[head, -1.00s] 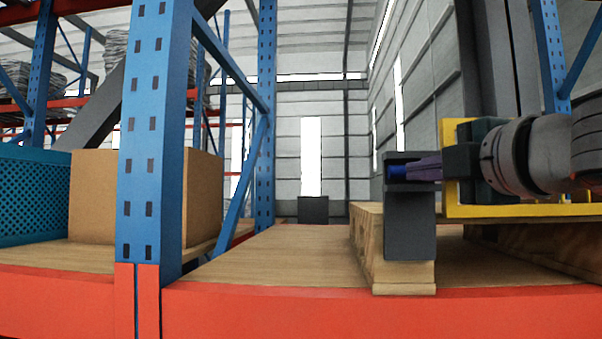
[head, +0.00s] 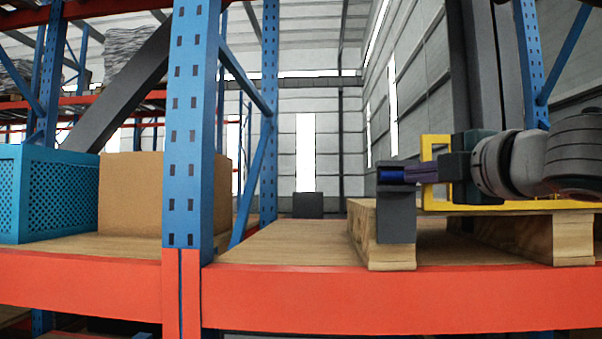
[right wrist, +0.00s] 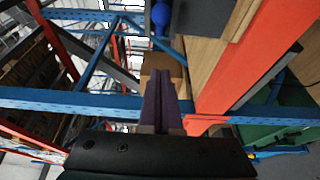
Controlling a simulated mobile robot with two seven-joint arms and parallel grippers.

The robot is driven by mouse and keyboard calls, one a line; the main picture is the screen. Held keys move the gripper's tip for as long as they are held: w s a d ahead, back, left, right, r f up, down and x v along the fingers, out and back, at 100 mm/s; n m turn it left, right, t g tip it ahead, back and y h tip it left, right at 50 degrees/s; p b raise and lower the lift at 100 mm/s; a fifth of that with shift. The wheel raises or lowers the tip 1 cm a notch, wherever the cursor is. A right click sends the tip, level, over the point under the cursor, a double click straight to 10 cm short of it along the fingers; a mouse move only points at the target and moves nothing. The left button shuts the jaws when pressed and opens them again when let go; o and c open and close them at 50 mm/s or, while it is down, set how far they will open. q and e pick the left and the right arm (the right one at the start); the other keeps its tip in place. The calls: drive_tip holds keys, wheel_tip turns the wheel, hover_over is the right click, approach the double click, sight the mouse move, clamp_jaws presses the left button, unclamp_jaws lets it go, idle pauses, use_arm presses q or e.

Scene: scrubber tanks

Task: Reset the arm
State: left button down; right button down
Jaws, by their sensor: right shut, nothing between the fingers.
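A dark grey box (head: 396,222) stands at the front end of a wooden pallet on the orange-edged shelf in the head view. A blue part (head: 391,174) sits on it and also shows at the top of the right wrist view (right wrist: 160,18). My right gripper (head: 408,174) comes in from the right with its purple fingers together and empty. In the head view its tips overlap the blue part. In the wrist view the fingers (right wrist: 159,78) show apart from it. My left gripper is out of view.
A yellow frame (head: 510,206) lies on the pallet (head: 366,240) behind my right gripper. A blue upright (head: 190,120) stands left of centre, with a cardboard box (head: 130,195) and a blue crate (head: 60,190) to its left. The shelf boards (head: 290,245) between upright and pallet are bare.

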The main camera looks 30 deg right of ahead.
drive_tip(key=shift+w, duration=0.1)
idle(0.4)
drive_tip(key=s+a+f+m+g, duration=0.2)
drive_tip(key=s+f, duration=0.1)
drive_tip(key=f, duration=0.4)
drive_tip(key=s+a+f+m+g, duration=0.2)
drive_tip(key=a+f, duration=0.1)
drive_tip(key=f, duration=0.4)
drive_tip(key=s+a+f+m+g, duration=0.2)
drive_tip(key=s+f, duration=0.1)
drive_tip(key=f, duration=0.4)
drive_tip(key=s+a+f+m+g+y, duration=0.1)
drive_tip(key=s+a+f+m+g, duration=0.3)
drive_tip(key=s, duration=0.5)
drive_tip(key=s+a+f+m+g+y, duration=0.2)
drive_tip(key=s+a+f+m+g, duration=0.1)
drive_tip(key=s+a+f, duration=0.4)
drive_tip(key=s+f+g, duration=0.1)
drive_tip(key=s, duration=0.2)
drive_tip(key=shift+s+a+f+m, duration=0.2)
drive_tip(key=shift+s+f+m, duration=0.05)
drive_tip(key=shift+m, duration=0.15)
